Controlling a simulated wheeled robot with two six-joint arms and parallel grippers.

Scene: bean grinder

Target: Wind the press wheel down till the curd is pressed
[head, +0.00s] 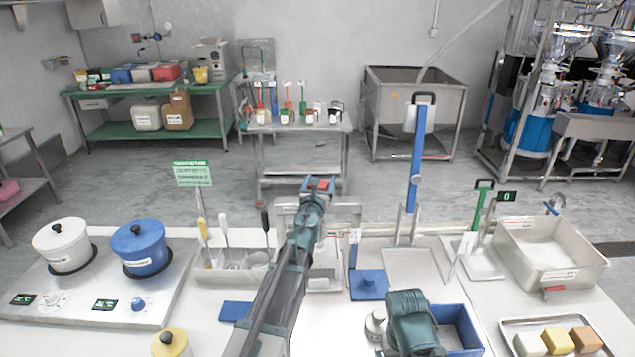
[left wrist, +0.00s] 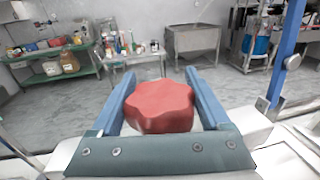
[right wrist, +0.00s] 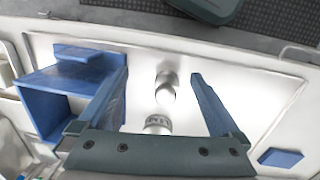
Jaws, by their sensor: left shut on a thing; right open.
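The red lobed press wheel (left wrist: 160,107) sits between the fingers of my left gripper (left wrist: 156,76), which is shut on it. In the head view the wheel (head: 323,185) shows at the top of the steel press frame (head: 345,212), with my left gripper (head: 316,186) at it. My left arm covers much of the press, and I cannot make out the curd or how far it is pressed. My right gripper (right wrist: 160,76) is open and empty above the bench, over small steel cylindrical pieces (right wrist: 166,92).
A blue box (head: 462,325) is beside my right arm. A tall blue lever (head: 416,160) stands right of the press. A white pot (head: 62,245) and blue pot (head: 140,247) are at left. A tray (head: 507,325) with coloured blocks lies front right.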

